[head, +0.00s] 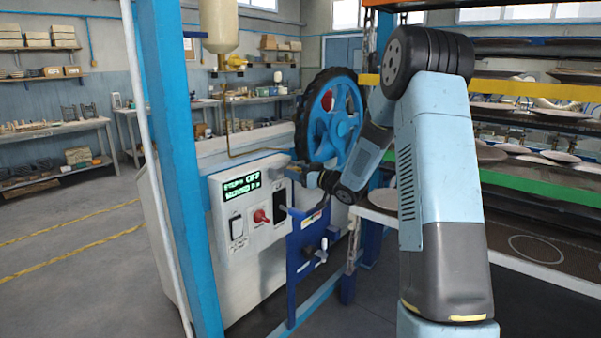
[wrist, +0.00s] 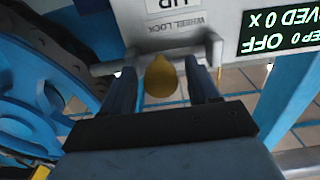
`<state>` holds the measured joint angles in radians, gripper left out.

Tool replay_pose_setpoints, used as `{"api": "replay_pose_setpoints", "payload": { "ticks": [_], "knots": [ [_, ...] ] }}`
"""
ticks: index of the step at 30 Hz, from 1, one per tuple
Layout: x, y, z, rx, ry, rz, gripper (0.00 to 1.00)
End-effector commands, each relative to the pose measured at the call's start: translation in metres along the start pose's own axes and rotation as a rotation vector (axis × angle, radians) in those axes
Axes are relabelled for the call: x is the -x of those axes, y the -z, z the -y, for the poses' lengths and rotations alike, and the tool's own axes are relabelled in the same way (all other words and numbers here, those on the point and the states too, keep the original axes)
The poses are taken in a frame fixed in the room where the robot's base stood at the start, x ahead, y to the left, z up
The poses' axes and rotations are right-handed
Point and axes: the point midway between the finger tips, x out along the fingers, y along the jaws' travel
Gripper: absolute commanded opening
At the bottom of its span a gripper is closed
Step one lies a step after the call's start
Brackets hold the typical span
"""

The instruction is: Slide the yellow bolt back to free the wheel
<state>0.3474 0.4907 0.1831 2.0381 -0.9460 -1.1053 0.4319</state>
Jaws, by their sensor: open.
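A rounded yellow knob (wrist: 160,80), which looks like the bolt's handle, sits under the upside-down "WHEEL LOCK" label in the wrist view. A grey bar (wrist: 180,50) runs behind it. My gripper (wrist: 160,68) is open, with one finger on each side of the knob and visible gaps between. The blue spoked wheel (wrist: 40,125) with a dark rim is at the left there. In the head view the wheel (head: 324,128) stands above and behind my gripper (head: 294,172), beside the control panel. I cannot make out the yellow knob in the head view.
The white control box (head: 240,220) carries a green-lettered display (head: 255,182), which also shows in the wrist view (wrist: 280,25). A blue post (head: 180,150) stands left of it. A blue bracket with a small handle (head: 321,252) is below my gripper. Plate racks (head: 545,180) fill the right.

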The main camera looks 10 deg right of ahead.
Motion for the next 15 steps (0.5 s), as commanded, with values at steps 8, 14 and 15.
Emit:
{"api": "replay_pose_setpoints", "payload": {
  "ticks": [8,14,15],
  "knots": [
    [-0.0052,-0.0005,0.0000,-0.001,0.000,0.001,0.60],
    [-0.0048,-0.0004,-0.0003,-0.001,-0.001,0.001,0.52],
    [-0.0047,-0.0003,-0.0003,-0.001,-0.001,0.001,0.48]
  ]
}}
